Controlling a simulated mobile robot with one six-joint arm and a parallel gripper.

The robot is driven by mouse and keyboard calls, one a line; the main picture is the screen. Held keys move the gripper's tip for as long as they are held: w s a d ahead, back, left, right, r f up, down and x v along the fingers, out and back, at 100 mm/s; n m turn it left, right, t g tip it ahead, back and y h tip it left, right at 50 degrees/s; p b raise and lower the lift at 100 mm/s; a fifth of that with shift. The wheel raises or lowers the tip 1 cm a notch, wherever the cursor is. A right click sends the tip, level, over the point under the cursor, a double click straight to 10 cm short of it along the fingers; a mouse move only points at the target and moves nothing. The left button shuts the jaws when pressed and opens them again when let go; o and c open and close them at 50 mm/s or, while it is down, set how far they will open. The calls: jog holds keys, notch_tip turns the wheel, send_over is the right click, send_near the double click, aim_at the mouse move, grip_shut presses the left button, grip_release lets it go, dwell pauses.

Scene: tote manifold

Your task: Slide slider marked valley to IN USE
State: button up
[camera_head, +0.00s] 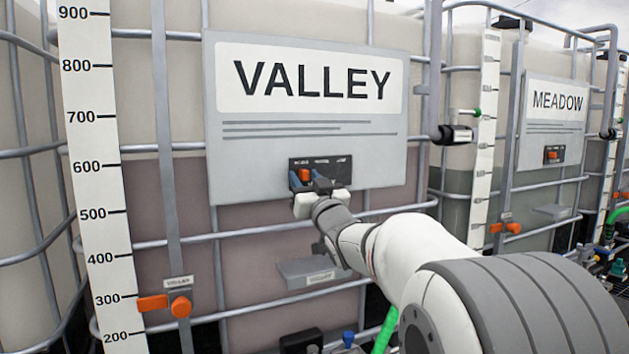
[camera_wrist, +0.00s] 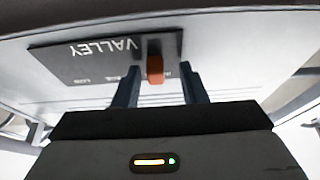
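The VALLEY board (camera_head: 307,185) hangs on the tank's cage in the head view. A small dark slider panel (camera_head: 342,168) sits at its lower middle, and its labels are too small to read surely. The orange slider knob (camera_head: 305,174) is left of the panel's middle. In the wrist view the panel (camera_wrist: 95,65) appears upside down, with the knob (camera_wrist: 155,69) standing out from it. My gripper (camera_head: 309,182) is open at the panel. In the wrist view its two fingers (camera_wrist: 158,88) stand either side of the knob, with gaps visible on both sides.
A second board marked MEADOW (camera_head: 556,101) with its own orange slider is on the tank to the right. Grey cage bars surround the boards. A grey ledge (camera_head: 312,272) and an orange valve handle (camera_head: 181,306) are lower down. A black-ended fitting (camera_head: 455,135) projects on the right.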

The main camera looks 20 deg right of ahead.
jog(key=b+v, duration=0.2)
jog(key=v, duration=0.6)
jog(key=s+f+m+g+h, duration=0.25)
jog(key=s+f+g, duration=0.2)
jog(key=f, duration=0.55)
jog(key=s+f+m+g+h, duration=0.1)
jog(key=s+f+g+h, duration=0.3)
jog(key=f, duration=0.6)
jog(key=s+a+f+n+g+y, duration=0.1)
jog(key=s+f+g, duration=0.4)
jog(key=s, duration=0.5)
jog(key=s+a+f+g+y, duration=0.2)
jog(key=s+a+f+g, duration=0.1)
jog(key=s+f+g, duration=0.3)
jog(key=s+f, duration=0.2)
jog(key=s, duration=0.2)
jog(key=shift+s+f+n, duration=0.15)
jog(key=shift+s+n, duration=0.1)
jog(key=shift+n, duration=0.1)
jog(key=shift+a, duration=0.15)
